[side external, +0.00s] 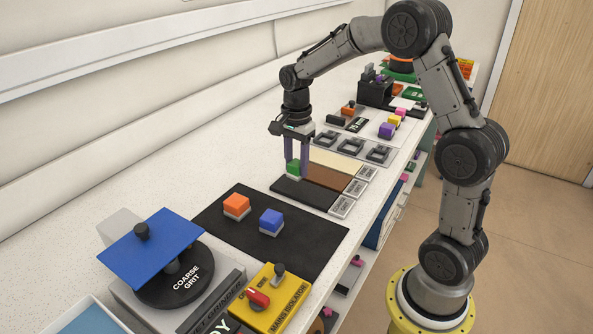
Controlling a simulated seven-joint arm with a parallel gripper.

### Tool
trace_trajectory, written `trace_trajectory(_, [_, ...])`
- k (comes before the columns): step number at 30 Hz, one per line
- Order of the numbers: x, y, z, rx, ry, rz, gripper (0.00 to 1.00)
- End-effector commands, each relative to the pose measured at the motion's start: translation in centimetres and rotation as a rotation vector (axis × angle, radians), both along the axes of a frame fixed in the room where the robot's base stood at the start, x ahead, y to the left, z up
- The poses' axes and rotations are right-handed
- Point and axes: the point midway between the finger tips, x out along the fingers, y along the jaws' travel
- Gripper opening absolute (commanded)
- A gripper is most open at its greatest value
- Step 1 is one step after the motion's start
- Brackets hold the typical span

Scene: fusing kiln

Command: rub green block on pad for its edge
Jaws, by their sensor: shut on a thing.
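The green block (294,169) is between the two fingers of my gripper (297,162), which is shut on it. The block has a paler base and is low over the row of pads, above or on the left edge of the black pad (312,194). I cannot tell if its base touches the pad. A brown pad (328,177) and a cream pad (337,160) lie behind the black one, with small labelled plates (342,207) along their right ends.
An orange block (236,205) and a blue block (271,221) stand on a dark mat (305,242) nearer the camera. A grinder with a blue plate (152,247) and a yellow isolator box (272,298) stand in front. Empty holders (352,146) lie behind the pads.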

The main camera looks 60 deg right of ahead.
Motion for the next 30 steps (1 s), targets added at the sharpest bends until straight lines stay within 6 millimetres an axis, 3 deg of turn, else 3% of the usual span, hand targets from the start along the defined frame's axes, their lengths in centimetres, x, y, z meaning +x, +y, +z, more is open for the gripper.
trace_trajectory(13, [0.0,0.0,3.2,-0.001,-0.004,0.000,0.00])
trace_trajectory(30, [0.0,0.0,3.5,0.000,-0.002,0.000,0.00])
